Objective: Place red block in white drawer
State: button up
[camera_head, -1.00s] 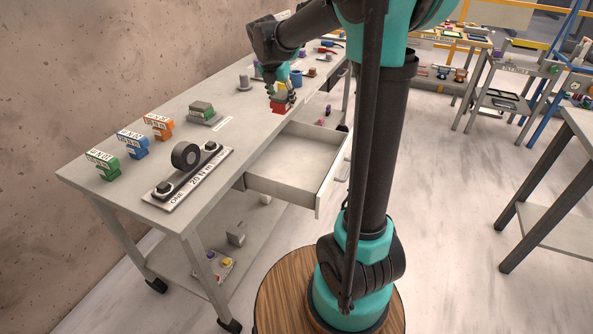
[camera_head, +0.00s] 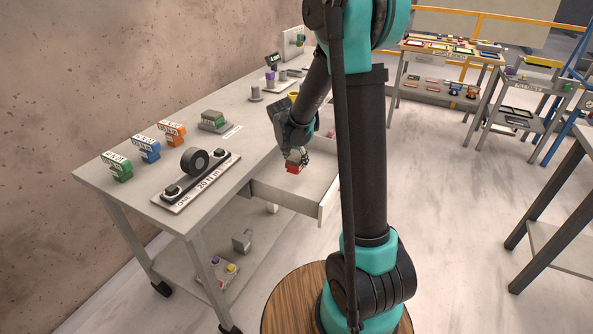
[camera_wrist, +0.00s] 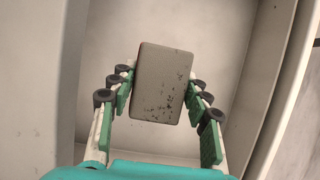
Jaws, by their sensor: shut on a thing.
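The red block (camera_head: 293,168) is in my gripper (camera_head: 296,155), over the open white drawer (camera_head: 322,196) at the front of the grey workbench. In the wrist view my gripper (camera_wrist: 158,105) has its fingers on both sides of a grey, speckled block face (camera_wrist: 160,85), with a sliver of red at its upper left edge. The drawer floor (camera_wrist: 200,25) shows pale behind the block. The drawer looks empty where I can see it. I cannot tell whether the block touches the drawer floor.
On the workbench (camera_head: 110,187) stand green (camera_head: 117,167), blue (camera_head: 146,149) and orange (camera_head: 172,133) labelled blocks, and a grey plate with a black roller (camera_head: 195,162). The drawer walls surround the gripper closely. Other work tables (camera_head: 450,50) stand at the back right.

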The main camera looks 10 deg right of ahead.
aim_at(296, 178)
jog(key=shift+f, duration=2.45)
jog(key=o, duration=1.4)
jog(key=shift+f, duration=0.15)
